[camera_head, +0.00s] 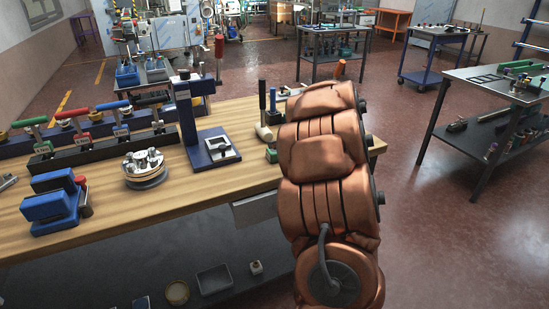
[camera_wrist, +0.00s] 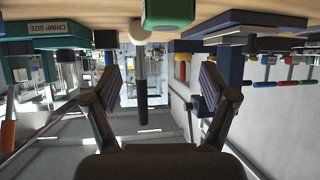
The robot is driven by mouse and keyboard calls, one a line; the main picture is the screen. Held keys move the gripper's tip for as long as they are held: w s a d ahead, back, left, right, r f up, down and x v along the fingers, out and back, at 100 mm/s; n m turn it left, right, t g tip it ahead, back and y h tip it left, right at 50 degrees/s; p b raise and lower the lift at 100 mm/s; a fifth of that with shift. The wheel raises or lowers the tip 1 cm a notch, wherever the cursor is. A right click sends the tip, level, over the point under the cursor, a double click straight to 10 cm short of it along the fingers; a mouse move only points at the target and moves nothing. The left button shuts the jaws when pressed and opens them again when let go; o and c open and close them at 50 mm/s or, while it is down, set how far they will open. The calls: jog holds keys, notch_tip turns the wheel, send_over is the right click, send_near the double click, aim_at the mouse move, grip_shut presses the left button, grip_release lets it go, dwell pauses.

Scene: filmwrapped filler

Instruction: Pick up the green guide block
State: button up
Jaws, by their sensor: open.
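A green block (camera_wrist: 168,12), the likely green guide block, shows at the top centre of the wrist view, where the tabletop appears along the upper edge. In the head view my copper-coloured arm hides the gripper.
A mallet with a pale head (camera_head: 264,132) stands near the green block. A blue press (camera_head: 210,145), a round metal fixture (camera_head: 145,168) and blue blocks (camera_head: 52,200) stand left on the wooden bench (camera_head: 110,220). A teal block labelled "CRIMP SIZE" (camera_wrist: 38,65) is left in the wrist view.

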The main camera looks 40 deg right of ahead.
jog(key=shift+w+a+f+y, duration=0.1)
jog(key=shift+f+y, duration=0.2)
jog(key=shift+f, duration=0.2)
jog(key=shift+x, duration=1)
jog(key=shift+a+f+x, duration=0.15)
jog(key=shift+f+x, duration=0.05)
jog(key=shift+x, duration=0.9)
jog(key=shift+a+f+x, duration=0.1)
jog(key=shift+f+x, duration=0.1)
jog(key=shift+x, duration=0.9)
jog(key=shift+w+d+f, duration=0.15)
jog(key=shift+d, duration=0.1)
jog(key=c, duration=1.5)
